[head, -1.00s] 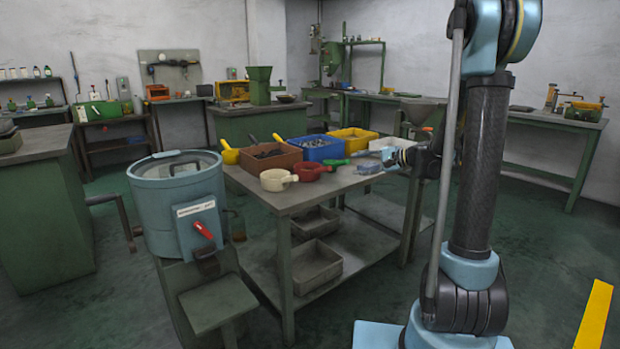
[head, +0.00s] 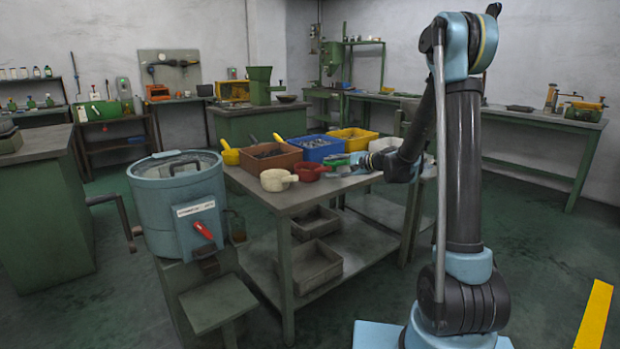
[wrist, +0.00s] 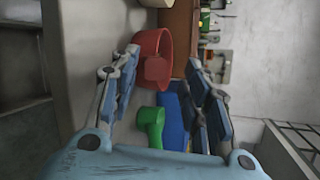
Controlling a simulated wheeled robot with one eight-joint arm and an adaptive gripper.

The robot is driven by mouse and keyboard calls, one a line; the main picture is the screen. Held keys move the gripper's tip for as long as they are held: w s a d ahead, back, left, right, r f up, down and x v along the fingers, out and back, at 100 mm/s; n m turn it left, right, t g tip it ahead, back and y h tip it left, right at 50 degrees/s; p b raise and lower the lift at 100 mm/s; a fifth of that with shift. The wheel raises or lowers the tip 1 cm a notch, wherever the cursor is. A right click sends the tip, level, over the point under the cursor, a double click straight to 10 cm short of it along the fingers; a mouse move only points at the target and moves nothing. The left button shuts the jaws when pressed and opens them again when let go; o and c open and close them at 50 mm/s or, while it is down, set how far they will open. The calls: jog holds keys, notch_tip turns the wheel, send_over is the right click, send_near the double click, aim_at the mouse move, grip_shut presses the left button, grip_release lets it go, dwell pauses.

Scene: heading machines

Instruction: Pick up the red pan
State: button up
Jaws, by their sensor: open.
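The red pan (head: 309,172) sits on the grey worktable (head: 300,199), between the cream pan and a green-handled thing. In the wrist view the red pan (wrist: 153,45) shows ahead of my gripper (wrist: 163,62), just past the fingertips. Its stubby handle points back toward me. My gripper is open and empty, its two fingers spread to either side of the view. In the head view my gripper (head: 350,167) is low over the table, right of the red pan and apart from it.
The cream pan (head: 276,180) stands left of the red pan. A brown bin (head: 275,166), a blue bin (head: 318,150) and a yellow bin (head: 352,136) line the table behind. A green scoop (wrist: 151,125) lies close between my fingers' bases. A blue drum machine (head: 178,205) stands left.

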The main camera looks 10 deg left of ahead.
aim_at(319, 170)
jog(key=shift+f+x, duration=0.2)
jog(key=shift+x, duration=1.1)
jog(key=shift+f+x, duration=0.2)
jog(key=shift+x, duration=1.1)
jog(key=shift+d, duration=0.15)
grip_shut()
